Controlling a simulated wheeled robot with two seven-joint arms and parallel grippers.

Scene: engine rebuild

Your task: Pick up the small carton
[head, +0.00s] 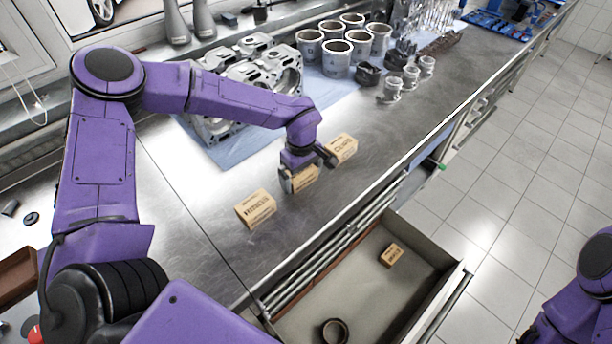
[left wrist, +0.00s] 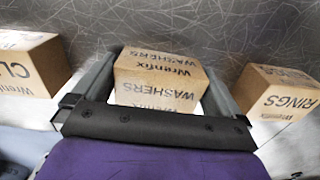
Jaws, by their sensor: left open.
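Three tan cartons stand in a row on the steel workbench: a left one (head: 255,208), a middle one (head: 304,180) and a right one (head: 342,148). A smaller-looking carton (head: 392,255) lies in the open drawer. My left gripper (head: 310,170) is at the middle carton. In the left wrist view my left gripper (left wrist: 157,98) is open, with a finger on each side of the carton marked WASHERS (left wrist: 160,76). Whether the fingers touch it I cannot tell. Cartons marked RINGS (left wrist: 277,92) and CL... (left wrist: 30,66) stand either side. My right gripper is out of view.
The open drawer (head: 440,285) below the bench edge also holds a dark ring (head: 335,331). An engine block (head: 255,85) on a blue mat, metal cylinders (head: 337,58) and pistons (head: 392,88) stand behind the cartons. Bare bench lies left of the row.

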